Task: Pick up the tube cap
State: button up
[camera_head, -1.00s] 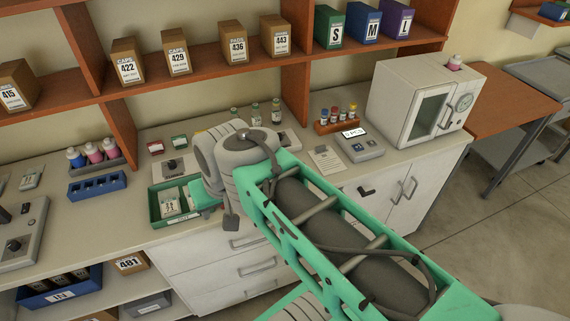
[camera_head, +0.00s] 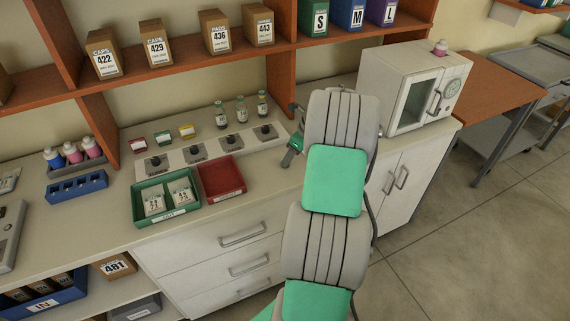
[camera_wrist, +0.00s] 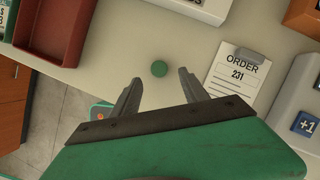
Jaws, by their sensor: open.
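The tube cap (camera_wrist: 159,69) is a small round green disc lying on the pale counter in the wrist view. My gripper (camera_wrist: 158,88) is open and empty, with its two dark fingers apart. The cap shows between and just beyond the fingertips, and no finger touches it there. In the head view my gripper (camera_head: 291,150) is partly seen over the counter beside my arm. The cap is hidden behind my arm in that view.
An order sheet (camera_wrist: 232,78) on a clipboard lies right of the cap. A red tray (camera_head: 222,178) and a green tray (camera_head: 166,202) with packets stand on the counter. Several glass vials (camera_head: 241,110) stand behind. A white incubator (camera_head: 416,85) stands at the right.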

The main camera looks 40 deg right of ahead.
jog(key=x, duration=0.3)
jog(key=shift+w+a+f, duration=0.1)
jog(key=shift+w+f, duration=0.15)
jog(key=shift+w, duration=0.05)
grip_shut()
